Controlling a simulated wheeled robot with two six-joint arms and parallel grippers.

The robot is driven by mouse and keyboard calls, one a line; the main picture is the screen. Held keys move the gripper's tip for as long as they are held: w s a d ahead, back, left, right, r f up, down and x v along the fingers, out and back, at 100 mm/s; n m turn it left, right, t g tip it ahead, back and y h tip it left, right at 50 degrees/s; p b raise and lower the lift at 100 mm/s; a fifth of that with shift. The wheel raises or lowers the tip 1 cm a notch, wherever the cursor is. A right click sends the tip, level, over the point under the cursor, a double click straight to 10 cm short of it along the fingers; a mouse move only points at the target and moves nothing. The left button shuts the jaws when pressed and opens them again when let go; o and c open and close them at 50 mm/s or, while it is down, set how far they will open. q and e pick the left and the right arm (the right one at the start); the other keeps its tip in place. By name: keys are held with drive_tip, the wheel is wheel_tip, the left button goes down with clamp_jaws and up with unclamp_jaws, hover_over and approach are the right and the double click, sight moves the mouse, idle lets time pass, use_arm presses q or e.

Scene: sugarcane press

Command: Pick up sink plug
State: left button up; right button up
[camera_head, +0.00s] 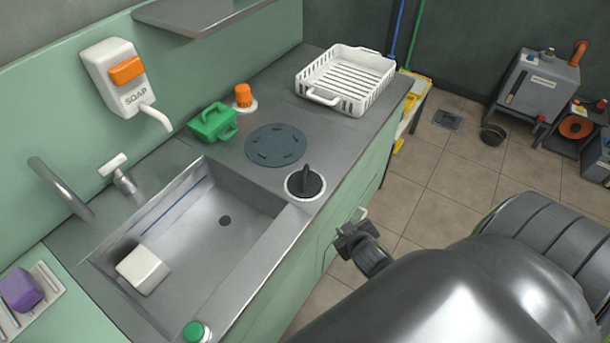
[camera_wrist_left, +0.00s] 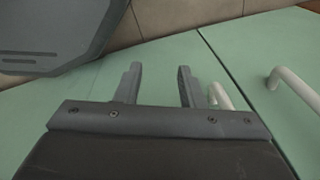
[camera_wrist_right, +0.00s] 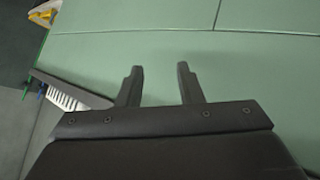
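A black round plug with an upright handle (camera_head: 305,183), which looks like the sink plug, sits in a white ring on the grey counter, at the right of the sink basin. The steel sink (camera_head: 215,245) has a dark drain hole (camera_head: 225,221) in its floor. My left gripper (camera_wrist_left: 160,80) is open and empty in front of green cabinet doors; I cannot make it out in the head view. My right gripper (camera_wrist_right: 159,80) is open and empty, facing a green panel. A dark gripper part beside the cabinet front in the head view appears to be the right one.
A white block (camera_head: 143,270) lies in the basin. A green caddy (camera_head: 213,122), an orange knob (camera_head: 243,96), a dark round plate (camera_head: 276,146) and a white rack (camera_head: 345,79) are on the counter. A faucet (camera_head: 62,190) and soap dispenser (camera_head: 118,78) are behind.

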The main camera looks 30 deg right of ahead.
drive_tip(key=w+a+r+n+t+y, duration=0.1)
drive_tip(key=w+r+n+t, duration=0.2)
drive_tip(key=r, duration=0.6)
drive_tip(key=w+a+r+n+t+y+p, duration=0.1)
drive_tip(key=w+a+r+t, duration=0.1)
drive_tip(key=w+r+t, duration=0.45)
drive_tip(key=w+a+r+n+y, duration=0.1)
drive_tip(key=w+r+n+y, duration=0.15)
drive_tip(key=r, duration=0.75)
drive_tip(key=w+a+r+n+y, duration=0.2)
drive_tip(key=a+r+n+y, duration=0.6)
drive_tip(key=n+y, duration=0.15)
drive_tip(key=n+g+h+p, duration=0.2)
drive_tip(key=n+g+h, duration=0.7)
drive_tip(key=g, duration=0.8)
approach(306, 170)
drive_tip(key=shift+n+y, duration=0.3)
drive_tip(key=shift+n, duration=0.2)
drive_tip(key=b+x, duration=0.4)
drive_tip(key=shift+s+d+f+b, duration=0.1)
drive_tip(key=shift+s+f+b, duration=0.25)
drive_tip(key=shift+f, duration=0.1)
drive_tip(key=shift+w+p+x, duration=0.2)
drive_tip(key=shift+p+x, duration=0.2)
drive_tip(key=shift+x, duration=1.05)
drive_tip(key=shift+w+p+x, duration=0.2)
drive_tip(key=shift+p+x, duration=0.15)
drive_tip(key=shift+x, duration=1.15)
drive_tip(key=shift+d, duration=0.1)
clamp_jaws()
